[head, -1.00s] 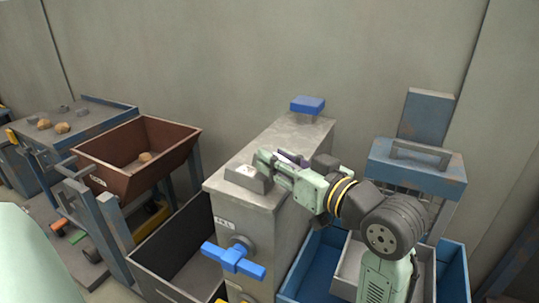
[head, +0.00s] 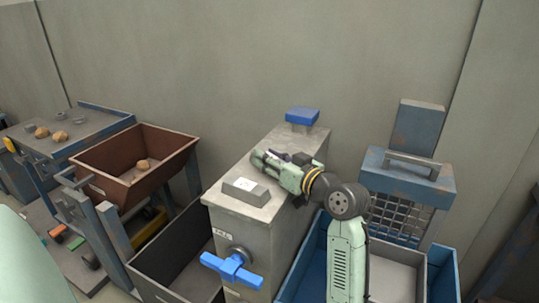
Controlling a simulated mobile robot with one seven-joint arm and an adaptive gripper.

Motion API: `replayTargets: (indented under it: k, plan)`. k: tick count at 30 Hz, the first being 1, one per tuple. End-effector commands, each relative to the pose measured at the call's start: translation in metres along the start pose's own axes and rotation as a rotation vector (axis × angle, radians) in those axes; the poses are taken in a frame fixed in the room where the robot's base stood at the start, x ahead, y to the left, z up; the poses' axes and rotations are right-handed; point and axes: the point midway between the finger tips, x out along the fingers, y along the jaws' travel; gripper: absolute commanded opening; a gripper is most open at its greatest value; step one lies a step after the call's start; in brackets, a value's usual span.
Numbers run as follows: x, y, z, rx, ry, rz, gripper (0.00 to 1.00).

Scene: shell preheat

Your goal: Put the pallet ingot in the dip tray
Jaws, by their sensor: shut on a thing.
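My gripper (head: 259,158) is above or at the top of the grey cabinet (head: 241,212), behind a grey block. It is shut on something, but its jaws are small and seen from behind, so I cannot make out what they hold. The grey block (head: 246,191), with sloped sides and a pale top, lies on the near end of the cabinet top, apart from the gripper. It has the shape of an ingot, but I cannot tell whether it is the pallet ingot. No tray here is clearly marked as the dip tray.
A blue-handled valve (head: 233,268) juts from the cabinet front, and a blue block (head: 302,116) stands at its far end. A rusty brown hopper (head: 104,174) and a bench (head: 95,125) with lumps are left. A blue bin (head: 446,279) and blue-grey rack (head: 407,172) are right.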

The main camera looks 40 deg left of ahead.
Motion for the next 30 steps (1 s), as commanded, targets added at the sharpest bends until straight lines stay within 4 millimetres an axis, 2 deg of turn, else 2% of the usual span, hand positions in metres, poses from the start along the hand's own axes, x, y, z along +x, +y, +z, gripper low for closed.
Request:
replayTargets:
  k: [11,12,21,30]
  plan:
    - [-0.0004,0.0003,0.004,-0.003,0.003,0.0,0.0]
    - [-0.0001,0.0005,0.0052,-0.002,0.001,0.0,0.33]
    - [-0.0002,0.0003,0.004,-0.001,0.001,0.0,0.52]
    - [-0.0003,0.0001,0.0025,-0.001,0.001,0.0,0.52]
